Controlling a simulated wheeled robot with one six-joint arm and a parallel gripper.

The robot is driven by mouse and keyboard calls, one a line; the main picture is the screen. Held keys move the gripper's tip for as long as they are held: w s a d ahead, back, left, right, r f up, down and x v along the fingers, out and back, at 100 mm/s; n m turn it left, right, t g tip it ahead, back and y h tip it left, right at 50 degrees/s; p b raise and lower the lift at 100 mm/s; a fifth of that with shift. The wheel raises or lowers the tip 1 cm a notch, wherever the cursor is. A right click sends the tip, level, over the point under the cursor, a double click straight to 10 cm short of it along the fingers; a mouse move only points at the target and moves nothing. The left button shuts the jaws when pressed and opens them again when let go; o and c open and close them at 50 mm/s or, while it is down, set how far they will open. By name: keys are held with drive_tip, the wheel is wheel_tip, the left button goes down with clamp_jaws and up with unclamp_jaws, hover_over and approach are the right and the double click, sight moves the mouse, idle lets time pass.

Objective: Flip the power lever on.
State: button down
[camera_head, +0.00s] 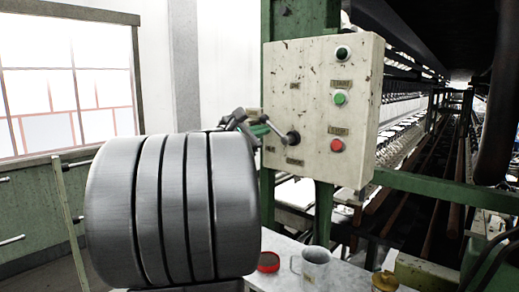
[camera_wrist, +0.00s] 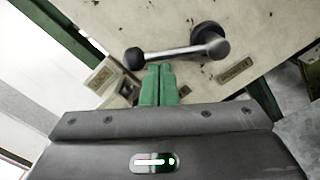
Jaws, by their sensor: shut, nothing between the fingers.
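The power lever has a black round hub (camera_head: 293,138) on the beige control panel (camera_head: 312,70). Its silver rod runs up and left to a small black knob (camera_head: 264,118). The wrist view shows the hub (camera_wrist: 208,40), the rod (camera_wrist: 172,53) and the knob (camera_wrist: 134,58). My gripper (camera_head: 262,129) is shut and empty, its green fingertips (camera_wrist: 159,68) together. They sit right beside the rod, close to the knob end; I cannot tell whether they touch it. A small label (camera_head: 295,161) is below the hub.
The panel also carries a black-green knob (camera_head: 343,53), a green button (camera_head: 340,97) and a red button (camera_head: 337,146). Below, a table holds a metal mug (camera_head: 315,265), a red tin (camera_head: 268,262) and a brass object (camera_head: 385,281). A green frame beam (camera_head: 440,188) runs right.

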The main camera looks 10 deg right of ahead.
drive_tip(key=s+d+r+m+b, duration=0.2)
drive_tip(key=s+r+m+b, duration=0.1)
drive_tip(key=m+b, duration=0.5)
drive_tip(key=shift+s+d+r+m, duration=0.3)
drive_tip(key=shift+r+m, duration=0.3)
drive_tip(key=shift+m, duration=1)
